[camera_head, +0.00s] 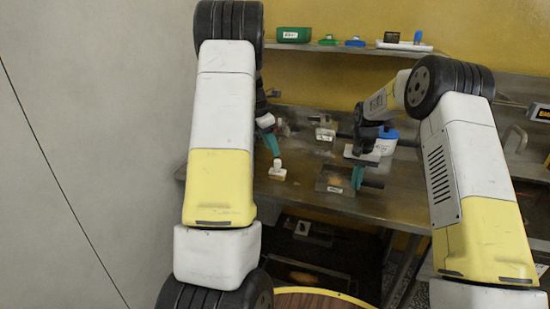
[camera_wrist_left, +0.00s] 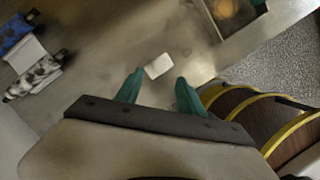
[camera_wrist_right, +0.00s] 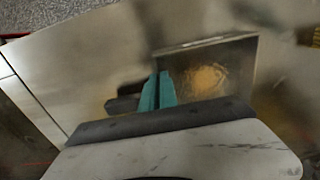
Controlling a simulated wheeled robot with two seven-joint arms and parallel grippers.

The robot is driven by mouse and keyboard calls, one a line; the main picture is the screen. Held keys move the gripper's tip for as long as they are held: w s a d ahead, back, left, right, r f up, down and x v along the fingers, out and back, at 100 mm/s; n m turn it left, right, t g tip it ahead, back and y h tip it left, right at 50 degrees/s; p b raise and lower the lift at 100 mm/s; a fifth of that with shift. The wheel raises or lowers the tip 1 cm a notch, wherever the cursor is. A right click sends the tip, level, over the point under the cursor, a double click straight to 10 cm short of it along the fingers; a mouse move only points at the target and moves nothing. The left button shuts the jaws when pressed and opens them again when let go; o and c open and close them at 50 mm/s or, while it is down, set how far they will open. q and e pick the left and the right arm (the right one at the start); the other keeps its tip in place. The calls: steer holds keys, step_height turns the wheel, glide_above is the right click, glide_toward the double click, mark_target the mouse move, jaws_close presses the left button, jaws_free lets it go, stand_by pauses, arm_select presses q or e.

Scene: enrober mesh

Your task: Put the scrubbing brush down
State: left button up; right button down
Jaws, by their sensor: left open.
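The scrubbing brush (camera_head: 278,174), with a white top and tan lower part, rests on the metal table. Its white top (camera_wrist_left: 158,66) shows just beyond my left fingertips in the left wrist view. My left gripper (camera_head: 271,144) is open and empty above the brush, apart from it. My right gripper (camera_head: 357,178) has its teal fingers together at the dark handle (camera_head: 373,183) of a flat metal panel with a brown patch (camera_head: 333,186). In the right wrist view the handle (camera_wrist_right: 124,104) and panel (camera_wrist_right: 210,68) lie on either side of the fingers; the grip itself is hidden.
A back shelf holds a green box (camera_head: 293,35), small green and blue items, and a white tray (camera_head: 420,47). A small block with a dark handle (camera_head: 325,131) lies further back on the table. A blue-and-white object (camera_head: 386,141) is behind my right gripper. The table's front-left is mostly clear.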

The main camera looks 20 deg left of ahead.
arm_select(q)
steer(key=s+d+r+m+t, duration=0.1)
steer(key=s+d+r+m, duration=0.45)
steer(key=s+r, duration=0.25)
steer(key=s+d+r+m+t, duration=0.1)
steer(key=s+d+r+m, duration=0.3)
steer(key=s+r+m, duration=0.35)
steer(key=s+d+m+t, duration=0.1)
steer(key=s+d+m, duration=0.2)
steer(key=s+m, duration=0.4)
steer(key=s+d+m, duration=0.3)
steer(key=s+m, duration=0.4)
steer(key=s, duration=0.4)
steer(key=shift+s+d+f+t, duration=0.15)
steer(key=shift+s+f+t, duration=0.1)
steer(key=shift+f+t, duration=0.2)
steer(key=shift+o, duration=0.4)
